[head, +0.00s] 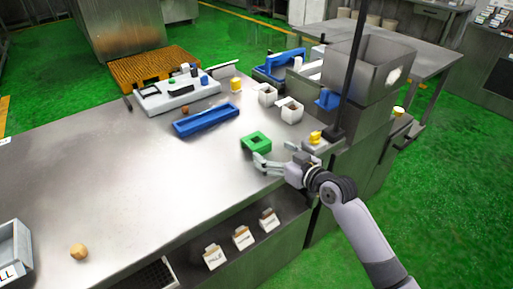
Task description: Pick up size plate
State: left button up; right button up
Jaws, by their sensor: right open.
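A green square plate (256,142) with a square opening in its middle lies on the steel table near its right front edge. It looks most like the size plate, though no label on it can be read. My right gripper (261,164) is open and empty, just in front of the green plate, with its fingers pointing left over the table's front edge. Whether a finger touches the plate cannot be told. My left gripper is not in view.
A long blue tray (207,120) lies left of the plate. A yellow piece (315,137) is near the machine. The table's left half (90,180) is mostly clear.

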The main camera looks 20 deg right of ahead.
aim_at(264, 147)
jog(key=shift+x, duration=0.8)
jog(key=b+x, duration=0.3)
jog(key=x, duration=0.1)
jog(key=shift+f, duration=0.2)
jog(key=shift+w+a, duration=0.15)
jog(key=shift+w, duration=0.4)
jog(key=shift+s+r, duration=0.1)
jog(key=shift+c, duration=0.4)
jog(key=c, duration=1.2)
